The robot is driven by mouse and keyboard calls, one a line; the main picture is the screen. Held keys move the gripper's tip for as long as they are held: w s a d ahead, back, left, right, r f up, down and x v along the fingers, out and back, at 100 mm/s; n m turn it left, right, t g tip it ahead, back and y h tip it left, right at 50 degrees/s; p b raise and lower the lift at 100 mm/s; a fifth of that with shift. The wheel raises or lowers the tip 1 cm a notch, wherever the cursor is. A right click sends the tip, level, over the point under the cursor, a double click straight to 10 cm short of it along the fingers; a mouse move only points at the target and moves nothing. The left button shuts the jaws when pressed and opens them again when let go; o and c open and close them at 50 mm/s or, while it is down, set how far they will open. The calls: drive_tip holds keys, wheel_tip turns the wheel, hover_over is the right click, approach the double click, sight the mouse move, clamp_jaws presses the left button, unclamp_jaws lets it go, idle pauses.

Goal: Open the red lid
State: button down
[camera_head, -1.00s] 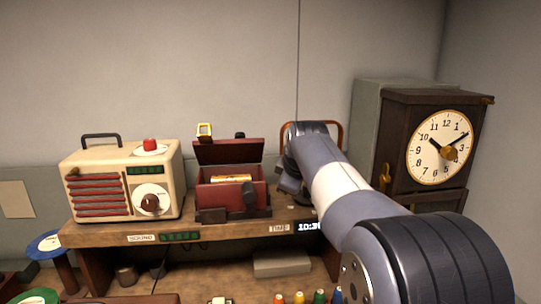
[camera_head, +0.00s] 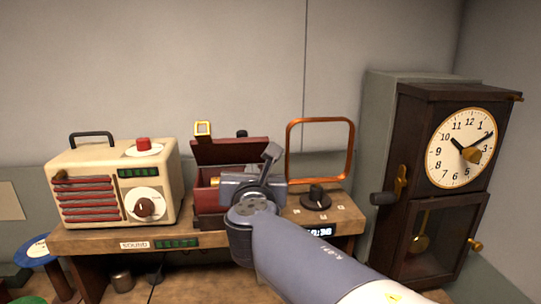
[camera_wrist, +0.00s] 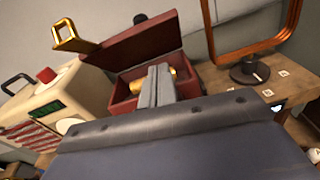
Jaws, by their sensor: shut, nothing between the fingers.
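The red lid (camera_head: 230,152) of a dark red box (camera_head: 208,200) stands raised at the box's back, tilted up from the opening. The lid also shows in the wrist view (camera_wrist: 140,42), above the open box (camera_wrist: 125,100). A yellow thing (camera_wrist: 180,73) lies inside. My gripper (camera_head: 270,155) is shut and empty, in front of the box's right part, and hides some of the box. In the wrist view its fingers (camera_wrist: 158,72) point at the box opening. I cannot tell whether they touch the box.
A cream radio (camera_head: 115,185) stands left of the box. An orange frame (camera_head: 320,122) and a black knob (camera_head: 316,196) are to the right. A tall dark clock (camera_head: 445,180) stands farther right. A yellow square ring (camera_head: 202,130) shows above the lid.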

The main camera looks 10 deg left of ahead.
sight(243, 146)
drive_tip(key=shift+s+a+r+n+y, duration=0.1)
drive_tip(key=shift+s+a+n+y, duration=0.4)
drive_tip(key=shift+n, duration=0.3)
drive_tip(key=p+x, duration=0.1)
drive_tip(key=x, duration=0.9)
drive_tip(key=shift+r+p, duration=0.1)
drive_tip(key=shift+p, duration=0.2)
drive_tip(key=shift+w+a+r+p, duration=0.1)
drive_tip(key=shift+w+r+p, duration=0.45)
drive_tip(key=shift+r, duration=0.25)
drive_tip(key=shift+w+a+r, duration=0.1)
drive_tip(key=shift+w+r, duration=0.1)
drive_tip(key=shift+w, duration=0.05)
